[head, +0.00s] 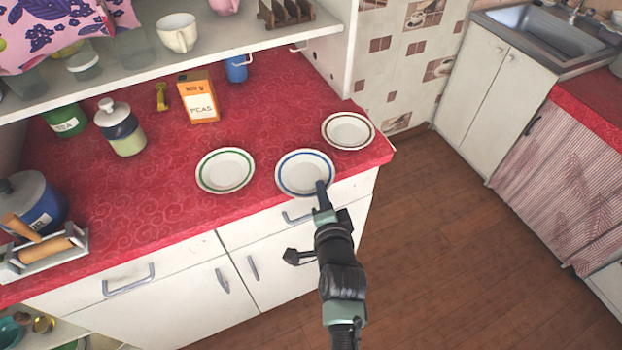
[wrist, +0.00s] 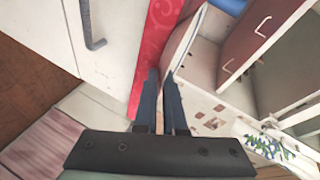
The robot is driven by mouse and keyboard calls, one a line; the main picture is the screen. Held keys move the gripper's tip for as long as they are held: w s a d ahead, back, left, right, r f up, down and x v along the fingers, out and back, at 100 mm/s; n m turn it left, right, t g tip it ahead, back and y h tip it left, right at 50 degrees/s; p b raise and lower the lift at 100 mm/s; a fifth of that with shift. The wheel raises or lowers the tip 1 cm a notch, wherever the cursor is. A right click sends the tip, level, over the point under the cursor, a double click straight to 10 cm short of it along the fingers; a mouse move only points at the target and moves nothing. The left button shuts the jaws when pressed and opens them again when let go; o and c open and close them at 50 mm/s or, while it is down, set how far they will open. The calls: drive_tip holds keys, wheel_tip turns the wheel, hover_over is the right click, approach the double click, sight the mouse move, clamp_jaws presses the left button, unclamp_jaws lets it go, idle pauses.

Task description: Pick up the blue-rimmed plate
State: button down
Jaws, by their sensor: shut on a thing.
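The blue-rimmed plate (head: 304,172) is white with a blue band and shows near the counter's front edge in the head view. My gripper (head: 321,188) is at its near right rim and is shut on it. In the wrist view, the two dark fingers (wrist: 161,92) close on the rim of the pale plate (wrist: 181,42), which shows nearly edge-on. The fingers hide part of the rim. I cannot tell whether the plate touches the counter.
A green-rimmed plate (head: 225,171) lies close on the left and a brown-rimmed plate (head: 348,131) behind on the right. The red counter (head: 260,112) also holds an orange peas box (head: 198,98), a lidded jar (head: 120,128) and a blue mug (head: 236,69). A shelf (head: 215,47) overhangs the back.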

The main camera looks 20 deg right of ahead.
wheel_tip(320, 180, up, 10)
drive_tip(key=shift+p, duration=0.45)
drive_tip(key=c, duration=1.6)
unclamp_jaws()
drive_tip(key=shift+r, duration=0.1)
